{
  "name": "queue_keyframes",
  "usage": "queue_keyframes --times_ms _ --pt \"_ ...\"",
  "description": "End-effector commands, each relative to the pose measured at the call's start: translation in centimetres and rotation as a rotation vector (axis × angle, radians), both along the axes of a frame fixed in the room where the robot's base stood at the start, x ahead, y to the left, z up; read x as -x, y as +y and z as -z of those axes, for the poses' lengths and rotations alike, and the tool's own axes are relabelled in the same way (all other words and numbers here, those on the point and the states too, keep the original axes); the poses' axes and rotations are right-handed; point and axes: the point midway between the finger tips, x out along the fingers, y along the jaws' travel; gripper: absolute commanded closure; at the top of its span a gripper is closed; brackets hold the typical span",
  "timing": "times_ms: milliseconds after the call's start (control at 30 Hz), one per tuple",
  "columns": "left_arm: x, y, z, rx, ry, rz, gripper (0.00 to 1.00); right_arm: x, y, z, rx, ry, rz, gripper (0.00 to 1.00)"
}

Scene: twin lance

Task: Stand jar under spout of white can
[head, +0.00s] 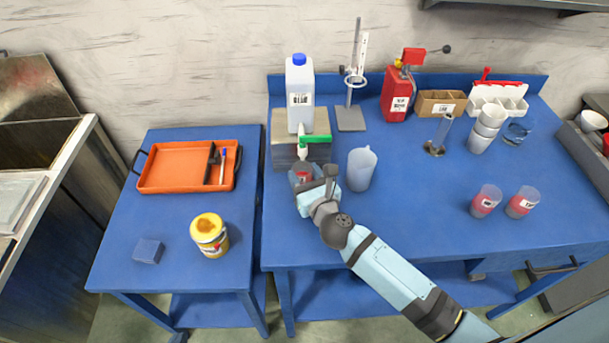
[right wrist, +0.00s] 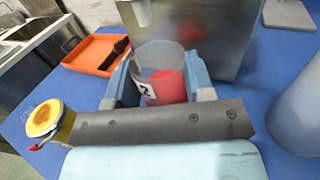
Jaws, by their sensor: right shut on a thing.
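The white can (head: 300,96) with a blue cap stands on a grey metal block (head: 284,150) at the back left of the large blue table. Its white spout (head: 302,150) with a green handle hangs over the block's front edge. My right gripper (head: 308,185) is shut on a clear jar (right wrist: 160,60) with red contents and a white label. The jar is upright between the fingers, in front of the block and close below the spout in the head view. The wrist view does not clearly show whether it touches the table. My left gripper is not in view.
A translucent pitcher (head: 361,169) stands just right of my right gripper. A stand (head: 350,117), a red canister (head: 396,95) and two red-filled jars (head: 486,201) are further right. An orange tray (head: 160,167) and yellow tub (head: 209,236) are on the left table.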

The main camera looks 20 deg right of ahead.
Motion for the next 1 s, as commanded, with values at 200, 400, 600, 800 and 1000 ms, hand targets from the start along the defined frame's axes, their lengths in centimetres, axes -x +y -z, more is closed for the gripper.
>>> queue_keyframes --times_ms 200,400,600,800,1000 --pt "0.0 0.0 0.1 0.002 0.001 -0.002 1.00 0.0 0.0 0.3 0.000 0.000 0.000 0.47" --pt "0.0 0.0 0.0 0.003 0.000 -0.002 1.00 0.0 0.0 0.2 0.000 0.000 0.000 0.26" --pt "0.0 0.0 -0.2 0.003 0.000 -0.002 1.00 0.0 0.0 -0.1 0.001 -0.001 0.000 0.26" --pt "-0.1 0.0 0.0 0.002 -0.001 -0.001 1.00 2.5 -0.2 0.1 0.000 0.002 0.000 0.26" --pt "0.0 0.0 0.5 0.004 0.002 -0.003 1.00 6.9 -0.8 0.2 -0.001 0.002 0.000 0.26"
